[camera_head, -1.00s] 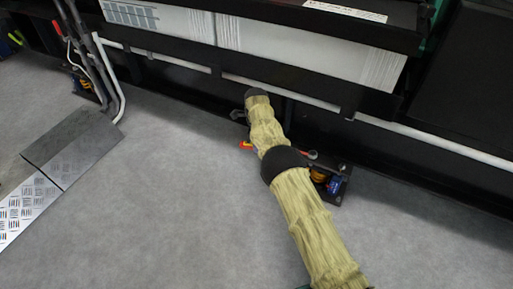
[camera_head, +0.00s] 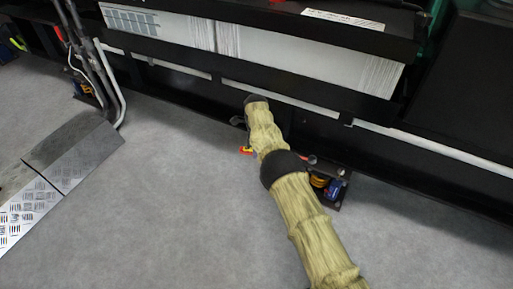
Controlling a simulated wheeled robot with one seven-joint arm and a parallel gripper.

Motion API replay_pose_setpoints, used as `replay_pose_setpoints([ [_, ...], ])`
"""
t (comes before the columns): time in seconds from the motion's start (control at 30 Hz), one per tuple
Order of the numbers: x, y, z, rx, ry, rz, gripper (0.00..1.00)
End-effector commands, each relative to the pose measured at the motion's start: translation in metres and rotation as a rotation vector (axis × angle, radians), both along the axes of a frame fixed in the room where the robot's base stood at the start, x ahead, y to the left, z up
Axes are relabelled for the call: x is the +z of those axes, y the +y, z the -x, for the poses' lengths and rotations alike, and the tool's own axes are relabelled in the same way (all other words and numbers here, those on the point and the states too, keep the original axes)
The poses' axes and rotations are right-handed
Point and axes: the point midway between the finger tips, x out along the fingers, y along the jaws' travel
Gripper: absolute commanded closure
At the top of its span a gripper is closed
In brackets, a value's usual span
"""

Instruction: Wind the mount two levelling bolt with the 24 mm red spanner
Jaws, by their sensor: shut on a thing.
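The red spanner shows only in part: a red and yellow end (camera_head: 246,150) at the left of my arm and a grey head (camera_head: 311,159) at its right, beside the mount. My arm hides its middle. The mount (camera_head: 330,187), with blue and yellow-orange parts on a dark foot, stands on the floor under the black frame. The levelling bolt cannot be made out, nor whether the spanner head is around it. My gripper (camera_head: 239,122) is mostly hidden behind my wrist, close above the red end, and is shut on the spanner.
The black genset frame (camera_head: 360,105) with white panels overhangs the mount. Another mount (camera_head: 86,92) and grey pipes (camera_head: 105,75) are at the upper left. A metal ramp (camera_head: 75,155) lies at the left. The grey floor (camera_head: 170,220) in front is clear.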

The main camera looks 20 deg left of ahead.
Motion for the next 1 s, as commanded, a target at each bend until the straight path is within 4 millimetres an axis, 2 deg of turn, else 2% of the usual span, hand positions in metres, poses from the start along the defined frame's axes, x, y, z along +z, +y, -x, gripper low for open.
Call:
replay_pose_setpoints([
  [0.77, 0.0009, -0.0032, 0.0066, 0.037, -0.002, 0.002, 1.00],
  [0.8, 0.0008, -0.0032, 0.0066, 0.037, -0.002, 0.002, 0.81],
  [0.9, 0.0007, -0.0033, 0.0066, 0.036, -0.001, 0.003, 1.00],
  [1.0, 0.0007, -0.0032, 0.0067, 0.036, -0.001, 0.003, 1.00],
])
